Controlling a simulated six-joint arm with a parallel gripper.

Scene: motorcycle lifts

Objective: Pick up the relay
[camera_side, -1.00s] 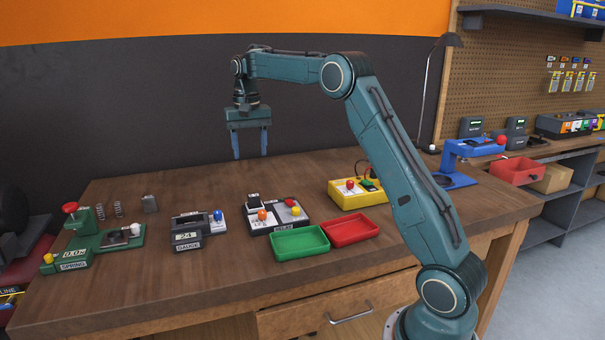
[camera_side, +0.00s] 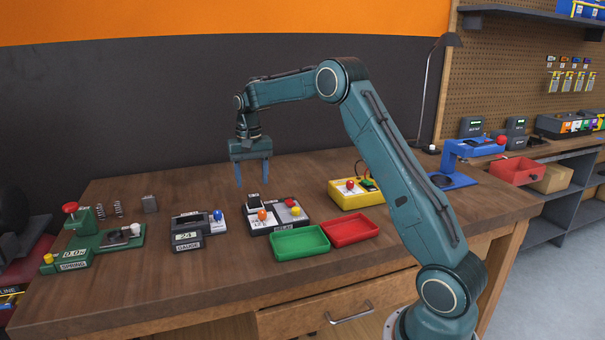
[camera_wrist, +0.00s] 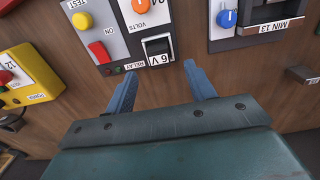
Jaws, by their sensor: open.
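A small black block, apparently the relay (camera_side: 253,200), sits at the back left corner of the relay tester (camera_side: 286,226). In the wrist view the black block (camera_wrist: 158,46) is beside labels reading RELAY and 6 V. My gripper (camera_side: 252,184) points down above the back of the tester, with its fingers apart and nothing between them. In the wrist view my gripper (camera_wrist: 160,70) has its fingertips spread on either side of the block's line. The block is just beyond them, apart from both fingers.
The gauge (camera_side: 188,240) stands left of the tester, and the yellow power box (camera_side: 356,196) stands right. A green tray (camera_side: 300,253) and a red tray (camera_side: 349,242) lie in front.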

